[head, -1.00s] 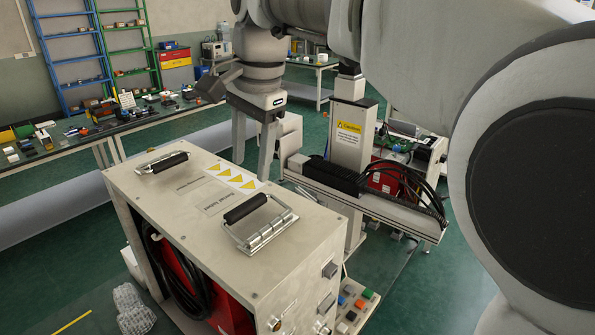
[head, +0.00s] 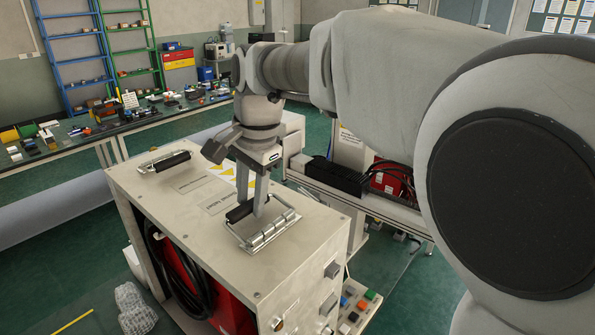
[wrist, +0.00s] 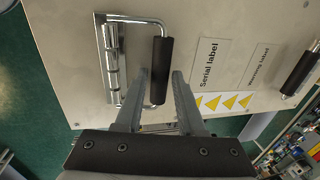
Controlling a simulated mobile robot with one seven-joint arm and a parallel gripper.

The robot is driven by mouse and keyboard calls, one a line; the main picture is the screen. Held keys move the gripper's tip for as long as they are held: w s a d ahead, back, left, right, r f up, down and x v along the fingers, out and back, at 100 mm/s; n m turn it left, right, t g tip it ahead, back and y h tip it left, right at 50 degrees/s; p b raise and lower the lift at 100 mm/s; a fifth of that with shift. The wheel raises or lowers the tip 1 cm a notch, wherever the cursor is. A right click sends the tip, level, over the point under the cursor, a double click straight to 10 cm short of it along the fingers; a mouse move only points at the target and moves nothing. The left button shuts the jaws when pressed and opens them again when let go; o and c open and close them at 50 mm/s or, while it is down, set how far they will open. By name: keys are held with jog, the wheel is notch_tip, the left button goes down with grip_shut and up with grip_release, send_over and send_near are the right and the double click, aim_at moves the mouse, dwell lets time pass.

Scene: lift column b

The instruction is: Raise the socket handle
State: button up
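A metal handle with a black grip (head: 240,212) lies folded down, or nearly so, on the near right of the pale cabinet top (head: 190,222). The handle's hinged metal plate (head: 272,230) is fixed to the top. My gripper (head: 250,204) points down over this handle, its fingers apart. In the wrist view, the black grip (wrist: 161,65) appears between the two fingertips (wrist: 160,76). No clear contact shows. A second handle with a black grip (head: 173,161) lies at the far left of the top; its grip also shows in the wrist view (wrist: 301,72).
Labels and yellow triangles (wrist: 223,102) lie between the handles. Red equipment and black cables (head: 170,262) fill the cabinet's open side. A linear rail unit (head: 375,208) stands behind it at right. A cluttered workbench (head: 75,145) runs along the back left.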

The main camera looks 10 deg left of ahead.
grip_shut()
dwell(1.1)
